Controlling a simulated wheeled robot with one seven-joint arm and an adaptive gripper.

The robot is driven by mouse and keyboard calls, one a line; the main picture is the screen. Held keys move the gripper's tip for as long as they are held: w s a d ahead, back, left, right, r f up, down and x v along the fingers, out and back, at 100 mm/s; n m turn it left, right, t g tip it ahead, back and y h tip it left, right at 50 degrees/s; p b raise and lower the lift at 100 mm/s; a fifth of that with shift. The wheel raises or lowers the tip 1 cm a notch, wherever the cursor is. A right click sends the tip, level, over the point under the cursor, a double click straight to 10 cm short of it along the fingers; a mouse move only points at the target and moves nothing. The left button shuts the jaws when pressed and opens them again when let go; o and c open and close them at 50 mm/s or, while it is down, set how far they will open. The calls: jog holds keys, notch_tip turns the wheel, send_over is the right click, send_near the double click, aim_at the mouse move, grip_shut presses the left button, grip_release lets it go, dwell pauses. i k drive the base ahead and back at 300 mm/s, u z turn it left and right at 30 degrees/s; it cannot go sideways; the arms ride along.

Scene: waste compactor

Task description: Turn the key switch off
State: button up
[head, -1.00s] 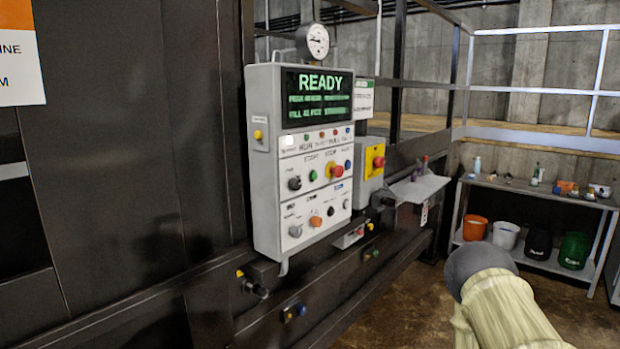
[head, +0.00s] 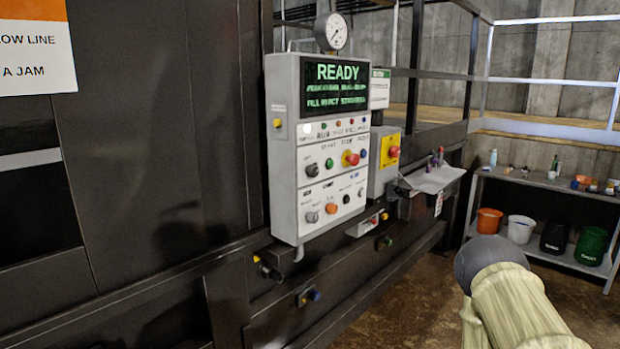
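The bottom row has a grey knob (head: 312,217), an orange button (head: 331,208) and a black knob (head: 346,199). The labels are too small to tell which control is the key switch or its position. My gripper is not in view; part of my arm shows at lower right.
A yellow box with a red button (head: 394,151) and a small tilted shelf (head: 434,179) stick out right of the panel. Fittings (head: 308,297) project from the beam below. A metal rack with buckets (head: 520,229) stands at right. Brown floor is open between.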

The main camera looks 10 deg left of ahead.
aim_at(311, 170)
jog(key=k, duration=1.2)
jog(key=u, duration=0.75)
jog(key=i, duration=0.6)
jog(key=u, duration=0.85)
jog(key=i, duration=0.75)
jog(key=z, duration=0.75)
jog(key=i, duration=0.85)
jog(key=z, duration=0.95)
